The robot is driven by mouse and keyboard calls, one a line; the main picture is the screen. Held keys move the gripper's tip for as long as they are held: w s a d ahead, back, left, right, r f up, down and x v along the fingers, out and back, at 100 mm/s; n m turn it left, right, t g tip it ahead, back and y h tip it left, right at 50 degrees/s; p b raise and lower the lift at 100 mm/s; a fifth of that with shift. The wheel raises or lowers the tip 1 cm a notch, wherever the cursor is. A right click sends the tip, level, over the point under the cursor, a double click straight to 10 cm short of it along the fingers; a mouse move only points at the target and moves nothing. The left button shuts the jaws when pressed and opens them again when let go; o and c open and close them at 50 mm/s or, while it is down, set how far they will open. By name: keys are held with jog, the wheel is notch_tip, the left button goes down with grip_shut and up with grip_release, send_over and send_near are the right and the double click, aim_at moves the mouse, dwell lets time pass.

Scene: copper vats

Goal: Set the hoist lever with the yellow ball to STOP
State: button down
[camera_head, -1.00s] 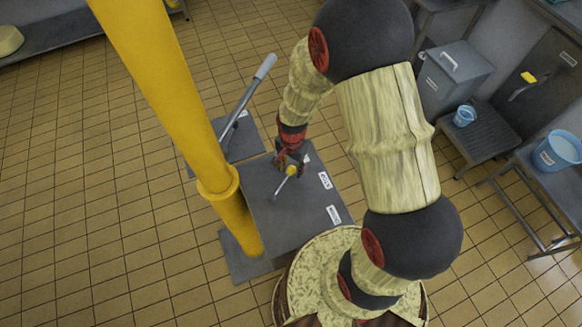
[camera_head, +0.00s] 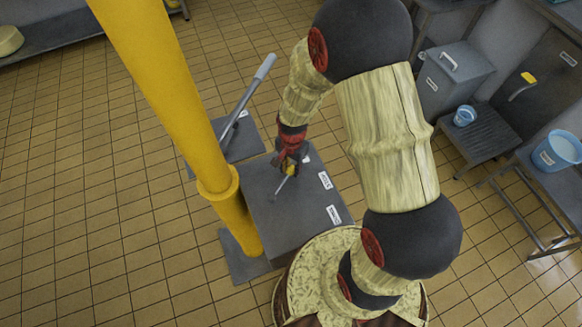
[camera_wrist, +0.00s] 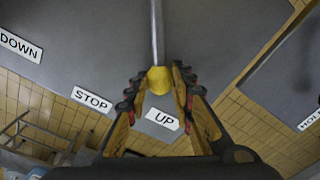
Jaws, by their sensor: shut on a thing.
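The hoist lever (camera_head: 277,188) is a thin grey rod on top of a grey box (camera_head: 262,212). Its yellow ball (camera_head: 290,170) sits between the fingers of my gripper (camera_head: 289,166), partly hidden by them. In the wrist view the yellow ball (camera_wrist: 159,80) lies between the two fingertips, with the rod running up from it. My gripper is shut on the ball. The white labels DOWN (camera_wrist: 20,44), STOP (camera_wrist: 92,99) and UP (camera_wrist: 162,119) line the box edge. The ball is nearest UP, with STOP to its left in the wrist view.
A yellow post (camera_head: 175,95) stands just left of the box. A second, longer lever with a grey handle (camera_head: 264,67) rises from a plate behind it. Stools, a bin (camera_head: 452,75) and blue buckets (camera_head: 560,150) stand at right. The tiled floor at left is clear.

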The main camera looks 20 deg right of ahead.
dwell(0.6)
jog(key=shift+s+d+m, duration=0.45)
jog(key=shift+s+m, duration=0.35)
jog(key=shift+m, duration=0.05)
jog(key=shift+s+d+m, duration=0.4)
jog(key=shift+s+m, duration=0.4)
jog(key=shift+m, duration=0.05)
jog(key=shift+s+d+m+p, duration=0.15)
jog(key=shift+s+m+p, duration=0.05)
jog(key=shift+s+m, duration=0.75)
jog(key=shift+s+d+m+p, duration=0.1)
jog(key=shift+s+m+p, duration=0.05)
jog(key=shift+s+m, duration=0.75)
jog(key=c, duration=1.7)
grip_release()
jog(key=shift+o, duration=0.8)
